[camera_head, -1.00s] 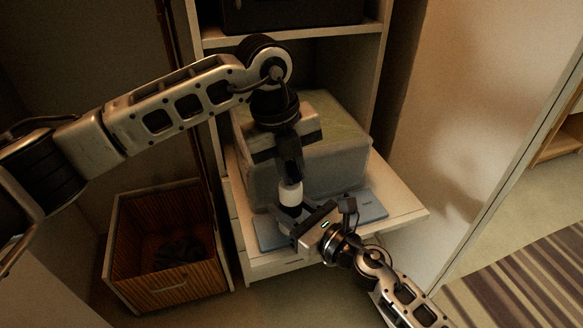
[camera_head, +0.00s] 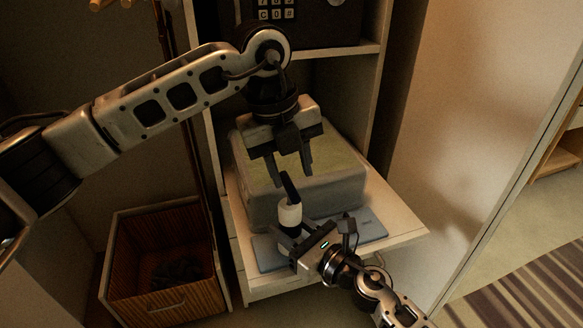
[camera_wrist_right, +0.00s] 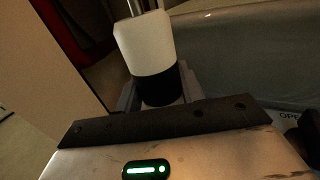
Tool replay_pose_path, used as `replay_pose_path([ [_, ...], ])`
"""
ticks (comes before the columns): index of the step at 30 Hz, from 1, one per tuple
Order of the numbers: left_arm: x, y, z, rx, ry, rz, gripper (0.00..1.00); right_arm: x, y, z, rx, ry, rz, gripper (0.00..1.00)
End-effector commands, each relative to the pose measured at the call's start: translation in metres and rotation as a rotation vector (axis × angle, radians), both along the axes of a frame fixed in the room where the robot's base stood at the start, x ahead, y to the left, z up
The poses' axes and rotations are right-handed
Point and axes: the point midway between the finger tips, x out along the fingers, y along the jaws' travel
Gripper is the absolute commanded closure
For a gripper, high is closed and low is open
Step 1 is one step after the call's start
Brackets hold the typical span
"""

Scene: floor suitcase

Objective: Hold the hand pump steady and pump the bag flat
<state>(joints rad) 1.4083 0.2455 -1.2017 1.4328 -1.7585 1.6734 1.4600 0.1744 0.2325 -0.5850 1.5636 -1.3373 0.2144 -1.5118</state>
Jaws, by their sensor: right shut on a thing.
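The hand pump (camera_head: 289,214) stands upright with a white body and a dark handle (camera_head: 289,186) on top. It also shows in the right wrist view (camera_wrist_right: 146,45), with a black lower part. My right gripper (camera_head: 285,238) is shut on the pump's lower part. The join between pump and bag is hidden.
The bag sits on a pale pull-out shelf (camera_head: 400,228) with a blue-grey flat item (camera_head: 370,226) beside it. A dark safe with a keypad (camera_head: 276,8) is above. A wooden bin (camera_head: 165,300) stands at left. A pale door panel (camera_head: 470,100) is at right.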

Motion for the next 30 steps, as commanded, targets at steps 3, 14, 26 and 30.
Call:
replay_pose_path([
  [3,-0.001,0.004,0.02,-0.002,-0.005,0.0,0.62,0.0,0.0,-0.002,-0.004,0.001,0.0,0.89],
  [14,-0.006,0.017,0.092,-0.003,-0.006,-0.001,0.62,0.0,0.0,-0.002,-0.004,0.0,-0.001,0.89],
  [26,-0.008,0.02,0.112,-0.003,-0.001,-0.002,0.62,0.0,-0.001,-0.002,-0.004,0.0,-0.001,0.89],
  [30,-0.008,0.02,0.112,-0.003,-0.003,-0.002,0.62,0.0,-0.001,-0.002,-0.004,0.0,-0.001,0.89],
])
